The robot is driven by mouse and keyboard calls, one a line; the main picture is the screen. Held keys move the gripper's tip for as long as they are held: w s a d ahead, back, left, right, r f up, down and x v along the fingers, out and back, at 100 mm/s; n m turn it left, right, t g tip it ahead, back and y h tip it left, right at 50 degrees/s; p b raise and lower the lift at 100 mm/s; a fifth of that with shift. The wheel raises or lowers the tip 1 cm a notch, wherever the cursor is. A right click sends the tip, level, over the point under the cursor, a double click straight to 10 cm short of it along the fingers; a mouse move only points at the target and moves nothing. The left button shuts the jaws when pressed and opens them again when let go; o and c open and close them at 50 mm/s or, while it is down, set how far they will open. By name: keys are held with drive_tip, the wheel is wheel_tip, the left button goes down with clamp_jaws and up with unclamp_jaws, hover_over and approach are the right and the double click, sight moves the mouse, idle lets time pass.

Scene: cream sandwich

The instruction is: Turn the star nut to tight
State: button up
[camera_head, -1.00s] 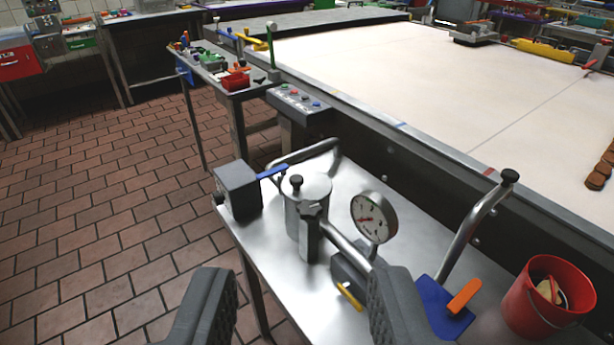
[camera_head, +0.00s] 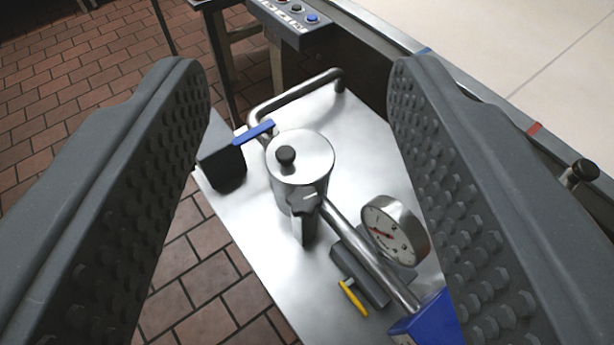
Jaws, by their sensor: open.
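A grey star-shaped nut (camera_head: 304,200) sits on top of a short upright post beside the metal pot (camera_head: 308,160). The nut has a light mark on its top face. A black knob (camera_head: 286,156) stands on the pot's lid. My gripper (camera_head: 298,68) is open and empty, its two ribbed fingers wide apart on either side of the view. The pot and the nut show in the gap between them. Neither finger appears to touch the nut. Part of the table is hidden behind the fingers.
A round gauge (camera_head: 396,228) and a metal pipe (camera_head: 365,250) lie right of the nut. A blue lever (camera_head: 254,132) and dark box (camera_head: 220,160) are left of the pot. A yellow handle (camera_head: 353,297) and blue block (camera_head: 428,322) are in front. The steel table (camera_head: 265,255) is clear lower left.

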drive_tip(key=shift+o, duration=1.2)
drive_tip(key=shift+w+r, duration=0.1)
drive_tip(key=shift+w, duration=0.1)
drive_tip(key=n+g+p, duration=1.5)
drive_tip(key=n+p, duration=1.1)
drive_tip(key=p, duration=1)
hover_over(306, 198)
wheel_tip(306, 198, down, 14)
drive_tip(key=f, duration=0.1)
wheel_tip(306, 198, down, 13)
drive_tip(key=shift+p, duration=0.85)
drive_tip(key=c, duration=1)
